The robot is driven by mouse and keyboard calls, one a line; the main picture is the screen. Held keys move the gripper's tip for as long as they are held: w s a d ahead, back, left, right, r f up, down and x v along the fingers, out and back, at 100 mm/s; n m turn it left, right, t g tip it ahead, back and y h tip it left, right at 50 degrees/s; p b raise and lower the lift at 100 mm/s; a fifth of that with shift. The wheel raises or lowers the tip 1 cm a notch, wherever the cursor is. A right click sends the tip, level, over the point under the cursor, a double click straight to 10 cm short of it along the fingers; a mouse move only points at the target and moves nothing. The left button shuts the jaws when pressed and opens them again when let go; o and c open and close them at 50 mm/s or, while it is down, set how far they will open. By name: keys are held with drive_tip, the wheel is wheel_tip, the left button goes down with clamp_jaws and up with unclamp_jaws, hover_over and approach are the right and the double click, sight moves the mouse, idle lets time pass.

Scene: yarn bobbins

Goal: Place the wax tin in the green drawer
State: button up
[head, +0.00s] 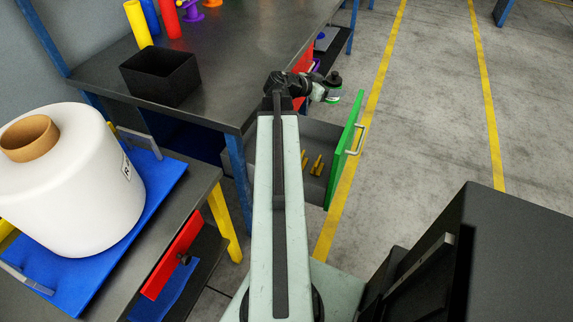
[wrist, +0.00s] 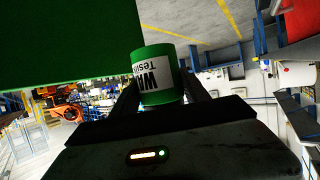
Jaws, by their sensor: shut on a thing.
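The wax tin (wrist: 155,75) is a green cylinder with a white label, held between the two fingers of my gripper (wrist: 158,92) in the wrist view. In the head view my gripper (head: 332,82) is above the far end of the open green drawer (head: 345,150), near the table's corner. Only a small green and white bit of the tin shows there (head: 333,98). The drawer is pulled out under the table, with its front panel and handle to the right. A large green surface fills the upper left of the wrist view; it looks like the drawer front.
Small brass-coloured pieces (head: 317,165) lie in the green drawer. A black bin (head: 160,76) and coloured bobbins stand on the dark table (head: 225,60). A large white yarn bobbin (head: 75,185) sits on a blue tray at left.

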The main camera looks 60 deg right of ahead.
drive_tip(key=b, duration=1.4)
hover_over(322, 153)
wheel_tip(322, 153, down, 16)
wheel_tip(322, 153, down, 11)
drive_tip(key=b, duration=1.1)
drive_tip(key=shift+a+r, duration=0.1)
drive_tip(key=shift+r, duration=0.1)
drive_tip(key=shift+f, duration=0.15)
drive_tip(key=o, duration=1.5)
drive_tip(key=shift+w+a+r+p, duration=0.15)
drive_tip(key=shift+a+r+p, duration=0.1)
drive_tip(key=shift+r+p, duration=0.3)
drive_tip(key=shift+w+a+r+p, duration=0.1)
drive_tip(key=shift+a+r+p, duration=0.1)
drive_tip(key=shift+r+p, duration=0.3)
drive_tip(key=p+v, duration=0.1)
drive_tip(key=v, duration=0.5)
drive_tip(key=shift+a+p, duration=0.15)
drive_tip(key=shift+p, duration=0.25)
